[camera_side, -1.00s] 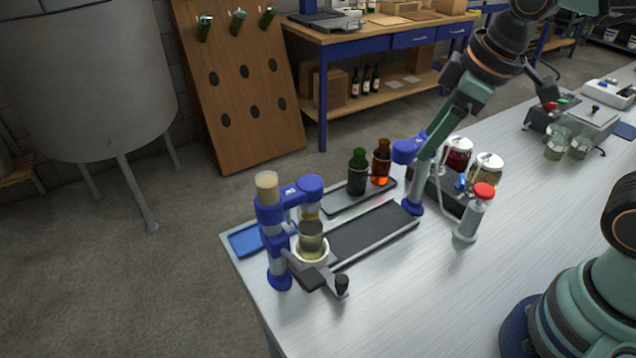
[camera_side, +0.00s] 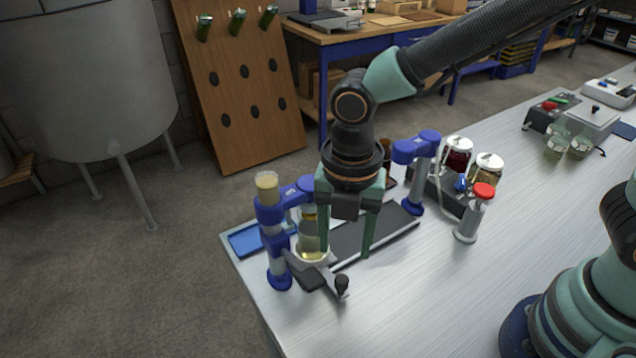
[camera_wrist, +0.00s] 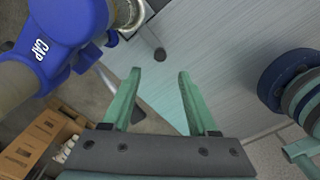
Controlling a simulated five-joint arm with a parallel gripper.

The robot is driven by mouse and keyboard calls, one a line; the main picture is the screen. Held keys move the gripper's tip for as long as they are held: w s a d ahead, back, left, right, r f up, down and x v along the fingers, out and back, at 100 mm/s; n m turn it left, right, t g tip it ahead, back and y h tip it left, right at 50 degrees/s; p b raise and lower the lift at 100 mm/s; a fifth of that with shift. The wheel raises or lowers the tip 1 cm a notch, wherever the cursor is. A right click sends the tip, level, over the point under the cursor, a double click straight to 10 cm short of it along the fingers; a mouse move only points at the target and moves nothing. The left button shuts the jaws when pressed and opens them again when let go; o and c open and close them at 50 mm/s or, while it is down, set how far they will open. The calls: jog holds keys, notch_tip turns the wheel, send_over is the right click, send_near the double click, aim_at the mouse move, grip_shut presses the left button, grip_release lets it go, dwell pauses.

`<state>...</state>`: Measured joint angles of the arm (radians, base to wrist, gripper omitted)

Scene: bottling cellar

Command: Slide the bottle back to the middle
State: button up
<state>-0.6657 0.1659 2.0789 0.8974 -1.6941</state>
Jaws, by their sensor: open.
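A pale clear bottle (camera_side: 307,240) with a gold-coloured top stands upright on the round white seat (camera_side: 312,257) of a blue capping station (camera_side: 273,240). My gripper (camera_side: 345,253) points down just right of the bottle, its two green fingers spread. Its left finger is close beside the bottle; I cannot tell whether they touch. In the wrist view my gripper (camera_wrist: 158,72) is open with nothing between the fingers. The station's blue arm marked CAP (camera_wrist: 55,35) is at upper left there, and the bottle cannot be made out.
A black track (camera_side: 395,228) runs right from the station to a second blue post (camera_side: 417,160). The station's black-knobbed lever (camera_side: 342,284) sticks out in front. A blue tray (camera_side: 246,240) lies left. A red-topped pump (camera_side: 470,215) stands right. The front bench is clear.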

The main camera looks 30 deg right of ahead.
aim_at(342, 279)
notch_tip(342, 279, down, 9)
jog(key=shift+r, duration=0.1)
dwell(0.4)
grip_shut()
dwell(1.3)
